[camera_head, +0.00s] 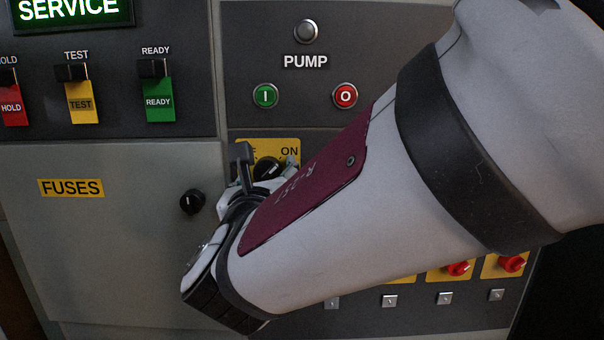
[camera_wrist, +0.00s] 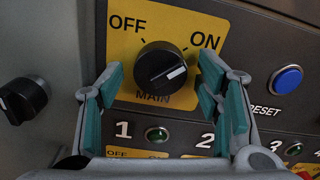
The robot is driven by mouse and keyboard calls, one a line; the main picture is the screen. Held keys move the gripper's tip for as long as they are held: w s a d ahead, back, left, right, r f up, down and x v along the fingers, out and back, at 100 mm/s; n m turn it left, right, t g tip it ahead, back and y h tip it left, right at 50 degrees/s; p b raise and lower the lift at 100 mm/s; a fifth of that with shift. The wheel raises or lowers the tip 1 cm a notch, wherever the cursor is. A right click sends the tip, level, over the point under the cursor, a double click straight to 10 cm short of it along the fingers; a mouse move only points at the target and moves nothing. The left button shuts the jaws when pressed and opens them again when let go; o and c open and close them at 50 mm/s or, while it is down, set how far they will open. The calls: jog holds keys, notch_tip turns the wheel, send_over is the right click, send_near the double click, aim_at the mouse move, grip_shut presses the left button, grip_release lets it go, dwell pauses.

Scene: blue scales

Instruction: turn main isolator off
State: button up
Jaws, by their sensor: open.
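The main isolator is a black rotary knob (camera_wrist: 160,68) on a yellow plate marked OFF at upper left, ON at upper right and MAIN below. Its white pointer line faces right, on the ON side. In the head view the knob (camera_head: 267,168) is partly hidden by my gripper. My gripper (camera_wrist: 161,76) is open, with one teal-padded finger left of the knob and the other right of it. A gap shows between each finger and the knob in the wrist view. Contact is not seen.
A blue RESET button (camera_wrist: 286,79) is right of the right finger. A green lamp (camera_wrist: 157,134) sits below the knob. Another black knob (camera_head: 192,202) is on the grey FUSES door at left. PUMP buttons, green (camera_head: 265,96) and red (camera_head: 345,95), are above.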

jog(key=c, duration=1.2)
jog(key=shift+o, duration=0.2)
jog(key=shift+n, duration=0.3)
jog(key=n+p, duration=0.2)
jog(key=n, duration=0.2)
jog(key=shift+d+r+p, duration=0.1)
jog(key=shift+p, duration=0.25)
jog(key=n+p, duration=0.2)
jog(key=n, duration=0.2)
jog(key=shift+n, duration=0.4)
jog(key=n+p, duration=0.2)
jog(key=n, duration=0.2)
jog(key=shift+s+p, duration=0.1)
jog(key=shift+p, duration=0.3)
jog(key=shift+n+p, duration=1.05)
jog(key=shift+n, duration=1.15)
